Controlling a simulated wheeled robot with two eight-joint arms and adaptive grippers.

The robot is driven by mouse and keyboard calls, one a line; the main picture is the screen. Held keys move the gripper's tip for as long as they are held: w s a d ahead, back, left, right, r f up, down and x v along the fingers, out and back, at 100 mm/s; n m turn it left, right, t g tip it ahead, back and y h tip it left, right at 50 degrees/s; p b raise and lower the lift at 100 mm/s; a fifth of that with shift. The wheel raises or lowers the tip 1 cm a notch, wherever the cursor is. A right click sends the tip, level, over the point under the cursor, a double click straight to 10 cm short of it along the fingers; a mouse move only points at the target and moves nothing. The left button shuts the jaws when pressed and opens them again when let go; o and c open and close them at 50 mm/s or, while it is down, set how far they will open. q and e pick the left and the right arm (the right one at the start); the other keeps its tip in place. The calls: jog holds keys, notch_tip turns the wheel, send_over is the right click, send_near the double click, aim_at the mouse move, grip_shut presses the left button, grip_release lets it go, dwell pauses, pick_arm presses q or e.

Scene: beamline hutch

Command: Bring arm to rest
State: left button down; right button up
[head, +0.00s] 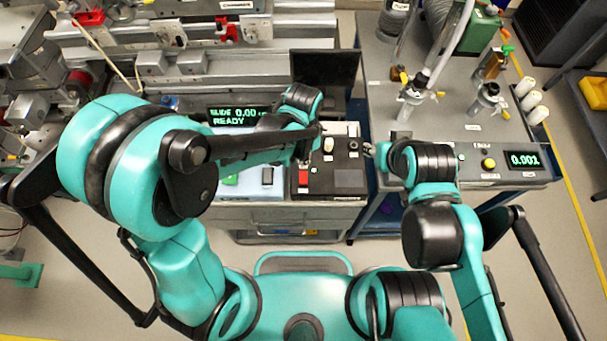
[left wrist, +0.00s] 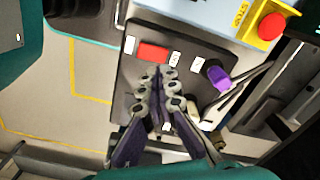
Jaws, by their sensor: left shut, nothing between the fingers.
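My left arm (head: 140,160) reaches forward from the left over the benches. My left gripper (head: 327,147) is small in the head view, above a black control box (head: 335,182). In the left wrist view my left gripper (left wrist: 168,78) is shut and empty, its fingers in front of the same kind of black panel (left wrist: 130,85). I cannot tell whether the fingertips touch it. My right arm (head: 435,215) is bent on the right side. My right gripper (head: 370,149) shows only in part near the gap between the benches, and its jaws are unclear.
The wrist view shows a red rectangular button (left wrist: 153,52), a purple knob (left wrist: 217,76) and a red round button (left wrist: 271,26) on yellow. A display reading "READY" (head: 232,118) stands on the left bench. The right bench (head: 385,90) carries hoses, valves and a "0.001" readout (head: 524,159).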

pick_arm(q)
jog(key=shift+r, duration=0.15)
dwell(0.4)
jog(key=s+a+r+n+t+b, duration=0.2)
jog(key=a+r+n, duration=0.3)
jog(key=a, duration=0.4)
jog(key=s+a+r+n+t+b, duration=0.2)
jog(key=s+a+r+n+t, duration=0.1)
jog(key=a+r+n+t, duration=0.2)
jog(key=a+n, duration=0.2)
jog(key=a, duration=0.1)
jog(key=shift+a, duration=0.4)
jog(key=shift+s, duration=0.1)
